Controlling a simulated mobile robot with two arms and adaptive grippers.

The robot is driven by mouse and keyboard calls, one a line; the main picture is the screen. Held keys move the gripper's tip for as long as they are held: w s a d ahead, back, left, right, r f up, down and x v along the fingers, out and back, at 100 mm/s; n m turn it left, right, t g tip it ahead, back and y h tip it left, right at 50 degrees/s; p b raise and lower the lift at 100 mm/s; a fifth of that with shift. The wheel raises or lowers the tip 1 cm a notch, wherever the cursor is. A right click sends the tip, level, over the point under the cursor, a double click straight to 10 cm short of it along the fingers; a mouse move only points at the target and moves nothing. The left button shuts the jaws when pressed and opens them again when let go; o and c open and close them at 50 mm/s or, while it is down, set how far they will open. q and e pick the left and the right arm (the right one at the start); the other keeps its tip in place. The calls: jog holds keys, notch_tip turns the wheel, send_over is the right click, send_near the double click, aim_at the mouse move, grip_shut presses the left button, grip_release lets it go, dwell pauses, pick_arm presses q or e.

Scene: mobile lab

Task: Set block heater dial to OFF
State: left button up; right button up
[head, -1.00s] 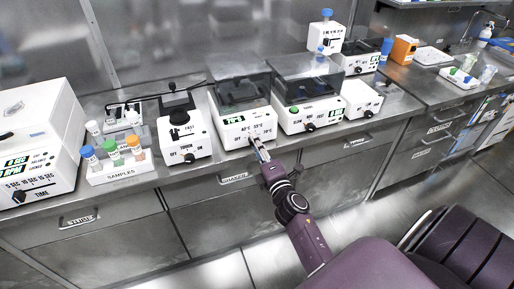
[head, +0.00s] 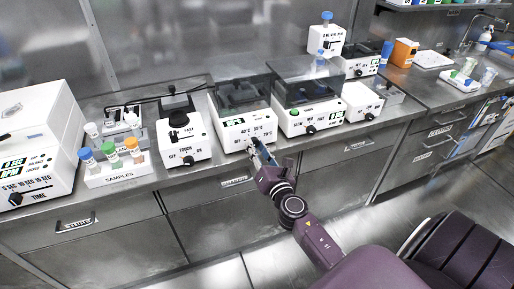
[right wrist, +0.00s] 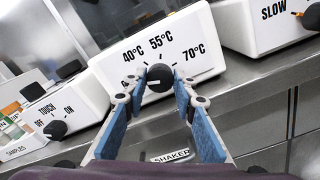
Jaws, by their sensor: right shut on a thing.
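The block heater (head: 246,121) is a white box with a dark lid and a green display on the back counter. Its front carries 40°C, 55°C and 70°C marks around a black dial (right wrist: 159,78). My left gripper is not in view.
A white device with TOUCH and ON marks (head: 183,138) stands left of the heater, and another with a green button (head: 309,115) stands right. A rack of capped sample tubes (head: 118,174) is farther left. The drawer marked SHAKER (right wrist: 171,156) lies below the counter edge.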

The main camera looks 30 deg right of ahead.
jog(key=shift+r+n, duration=0.15)
jog(key=shift+n, duration=0.75)
jog(key=o, duration=1.2)
jog(key=shift+w, duration=0.1)
jog(key=shift+c, duration=0.2)
jog(key=v, duration=1.2)
